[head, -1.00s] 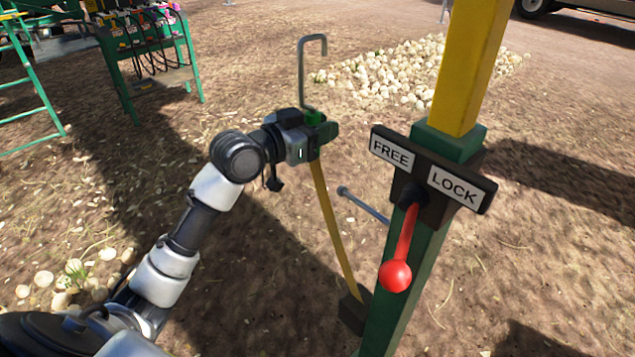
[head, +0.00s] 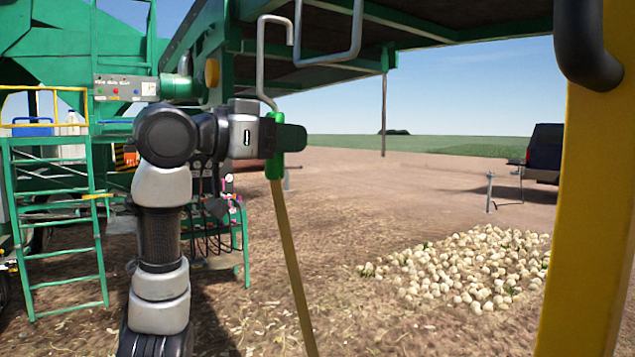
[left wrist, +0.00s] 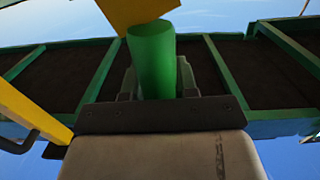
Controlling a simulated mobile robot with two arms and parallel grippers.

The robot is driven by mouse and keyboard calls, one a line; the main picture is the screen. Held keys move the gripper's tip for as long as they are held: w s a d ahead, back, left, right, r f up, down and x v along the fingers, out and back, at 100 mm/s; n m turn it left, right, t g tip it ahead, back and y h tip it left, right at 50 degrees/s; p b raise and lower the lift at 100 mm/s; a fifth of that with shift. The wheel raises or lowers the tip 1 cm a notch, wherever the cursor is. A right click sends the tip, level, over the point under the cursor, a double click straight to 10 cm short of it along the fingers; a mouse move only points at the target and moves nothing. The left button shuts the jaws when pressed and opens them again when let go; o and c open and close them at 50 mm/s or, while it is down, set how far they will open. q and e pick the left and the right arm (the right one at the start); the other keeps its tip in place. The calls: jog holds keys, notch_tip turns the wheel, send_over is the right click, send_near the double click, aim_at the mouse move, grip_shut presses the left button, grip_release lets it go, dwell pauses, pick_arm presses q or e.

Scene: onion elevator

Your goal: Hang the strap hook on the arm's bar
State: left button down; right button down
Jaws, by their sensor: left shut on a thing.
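My left gripper (head: 278,138) is raised and shut on the green handle (head: 275,160) of the strap hook. The grey metal hook (head: 261,60) rises above it, its bend at the top and its tip pointing down on the right. The yellow strap (head: 292,260) hangs below. The green handle also fills the middle of the left wrist view (left wrist: 152,60). A grey U-shaped bar (head: 325,60) hangs from above, just right of the hook's tip; they look close, but I cannot tell the depth between them. My right gripper is not in view.
A yellow post (head: 590,200) with a black curved handle (head: 588,50) stands close at the right. The green overhead frame (head: 400,20) spans the top. A green ladder (head: 55,230) is at the left. An onion pile (head: 470,270) lies on the ground.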

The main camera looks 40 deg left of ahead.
pick_arm(q)
jog(key=shift+s+a+r, duration=0.2)
jog(key=shift+s+r, duration=0.1)
jog(key=shift+r, duration=0.3)
jog(key=w+d+f, duration=0.3)
jog(key=w+f, duration=0.1)
jog(key=w, duration=0.4)
jog(key=shift+d+b, duration=0.25)
jog(key=shift+b, duration=0.2)
dwell(0.4)
jog(key=c, duration=0.8)
grip_release()
